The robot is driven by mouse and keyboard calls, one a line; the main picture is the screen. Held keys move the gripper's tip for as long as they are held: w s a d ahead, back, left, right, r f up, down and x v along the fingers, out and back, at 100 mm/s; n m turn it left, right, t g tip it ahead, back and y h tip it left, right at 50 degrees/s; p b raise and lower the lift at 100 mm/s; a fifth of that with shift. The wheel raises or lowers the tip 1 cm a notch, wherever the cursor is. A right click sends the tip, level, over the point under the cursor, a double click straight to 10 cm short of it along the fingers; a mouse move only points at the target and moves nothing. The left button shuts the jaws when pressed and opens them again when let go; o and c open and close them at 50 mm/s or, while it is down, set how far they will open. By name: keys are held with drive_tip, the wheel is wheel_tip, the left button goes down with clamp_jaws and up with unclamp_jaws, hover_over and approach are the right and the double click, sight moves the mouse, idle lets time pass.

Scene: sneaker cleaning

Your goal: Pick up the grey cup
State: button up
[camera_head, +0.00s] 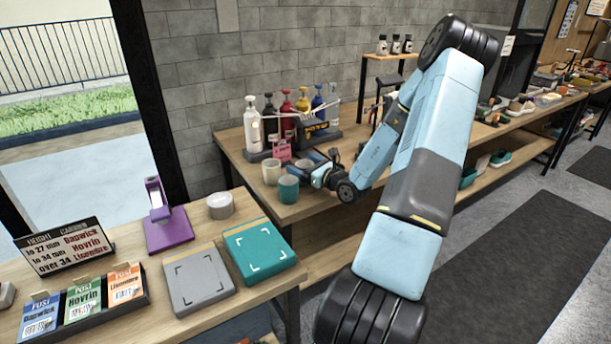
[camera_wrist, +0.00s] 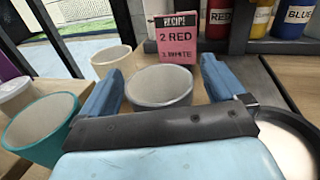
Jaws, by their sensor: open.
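A pale grey cup (camera_wrist: 158,87) stands upright between the two blue fingers of my gripper (camera_wrist: 153,68) in the wrist view. The gripper is open, with one finger on each side of the cup. I cannot tell whether either finger touches it. In the head view my gripper (camera_head: 317,170) is low over the back table, beside the cups. There the grey cup is mostly hidden by the gripper. A teal cup (camera_wrist: 40,130) stands left of the fingers, and a beige cup (camera_wrist: 110,62) stands behind the left finger.
A pink recipe card (camera_wrist: 172,40) stands behind the grey cup, with a rack of paint bottles (camera_head: 302,112) beyond. The front table holds a purple stand (camera_head: 168,232), a grey pad (camera_head: 198,280) and a teal pad (camera_head: 258,252).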

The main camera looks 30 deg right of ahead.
drive_tip(key=shift+w+a, duration=0.2)
drive_tip(key=shift+w, duration=0.35)
drive_tip(key=c, duration=1)
